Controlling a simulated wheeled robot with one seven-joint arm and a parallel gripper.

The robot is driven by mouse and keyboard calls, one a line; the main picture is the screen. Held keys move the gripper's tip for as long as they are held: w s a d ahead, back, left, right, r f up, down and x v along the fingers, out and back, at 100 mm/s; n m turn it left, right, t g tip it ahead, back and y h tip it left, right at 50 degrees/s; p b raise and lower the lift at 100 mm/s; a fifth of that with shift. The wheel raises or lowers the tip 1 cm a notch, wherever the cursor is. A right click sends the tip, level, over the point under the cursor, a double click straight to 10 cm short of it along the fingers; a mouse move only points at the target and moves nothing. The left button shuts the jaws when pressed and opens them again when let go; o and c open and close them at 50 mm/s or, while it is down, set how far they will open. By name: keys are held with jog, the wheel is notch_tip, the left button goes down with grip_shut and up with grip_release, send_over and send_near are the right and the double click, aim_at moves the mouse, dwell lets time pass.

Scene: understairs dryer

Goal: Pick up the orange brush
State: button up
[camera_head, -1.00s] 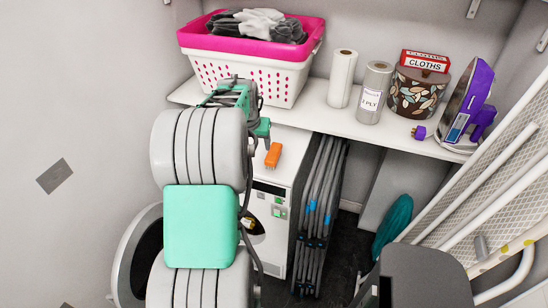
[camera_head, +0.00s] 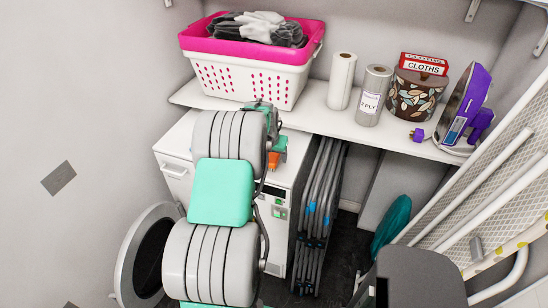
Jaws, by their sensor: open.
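The orange brush (camera_head: 274,161) lies on top of the white dryer (camera_head: 181,145), near its right edge below the shelf. Only part of it shows, because my arm and gripper cover the rest. My gripper (camera_head: 279,144) is at the brush, with a green finger part showing right over its upper end. The jaws are open. My arm hides most of the gripper, so I cannot tell whether the fingers are around the brush or above it.
A white shelf (camera_head: 313,119) above the dryer holds a pink and white basket (camera_head: 250,75), two paper rolls (camera_head: 341,80), a patterned pot (camera_head: 417,93) and a purple iron (camera_head: 467,105). Folded grey racks (camera_head: 318,195) stand right of the dryer. An ironing board (camera_head: 500,190) leans at right.

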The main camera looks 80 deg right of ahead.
jog(key=shift+f+b, duration=0.25)
jog(key=shift+b, duration=0.1)
jog(key=shift+c, duration=0.3)
grip_shut()
dwell(0.6)
